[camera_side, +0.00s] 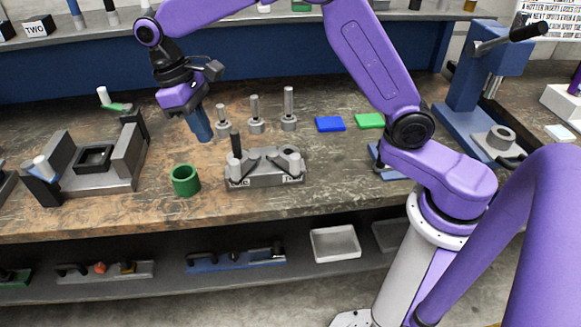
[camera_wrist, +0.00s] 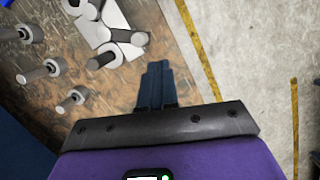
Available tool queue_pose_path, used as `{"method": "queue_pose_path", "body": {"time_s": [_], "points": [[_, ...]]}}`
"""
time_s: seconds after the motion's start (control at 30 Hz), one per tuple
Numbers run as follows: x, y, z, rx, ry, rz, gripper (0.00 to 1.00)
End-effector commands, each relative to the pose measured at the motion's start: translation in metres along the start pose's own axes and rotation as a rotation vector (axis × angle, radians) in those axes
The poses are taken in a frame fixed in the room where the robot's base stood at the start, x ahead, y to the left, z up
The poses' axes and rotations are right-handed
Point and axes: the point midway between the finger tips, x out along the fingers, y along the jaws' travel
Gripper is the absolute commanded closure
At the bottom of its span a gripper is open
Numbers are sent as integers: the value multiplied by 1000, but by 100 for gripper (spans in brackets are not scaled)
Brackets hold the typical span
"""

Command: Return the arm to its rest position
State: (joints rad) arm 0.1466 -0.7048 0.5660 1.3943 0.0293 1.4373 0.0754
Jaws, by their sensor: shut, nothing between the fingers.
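My gripper (camera_side: 204,136) points down above the back part of the stone-patterned workbench (camera_side: 330,190), left of the three grey upright pegs. Its blue fingers are together with nothing between them. In the wrist view the shut fingers (camera_wrist: 157,70) sit in the middle, over the bench near its edge. My purple arm is bent and reaches left from its base at the right. I cannot tell the exact height of the fingertips over the bench.
Grey pegs (camera_side: 255,122), a grey fixture (camera_side: 265,176) and a green cup (camera_side: 185,181) stand near my gripper. A grey vise (camera_side: 120,165) is at left. Blue (camera_side: 330,124) and green (camera_side: 369,121) plates lie right. A blue press (camera_side: 478,75) stands far right.

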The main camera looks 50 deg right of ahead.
Motion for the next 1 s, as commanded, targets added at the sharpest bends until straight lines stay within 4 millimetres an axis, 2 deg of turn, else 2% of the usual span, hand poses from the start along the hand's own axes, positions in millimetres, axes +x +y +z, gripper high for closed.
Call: {"method": "queue_pose_path", "body": {"time_s": [0.03,0.23,0.47,0.8,1.0], "points": [[-2,-5,15,-30,15,7,100],[2,-20,73,-151,73,31,100],[18,-29,147,-292,138,53,100],[61,-23,256,-504,229,73,100],[85,-15,298,-591,265,76,100]]}}
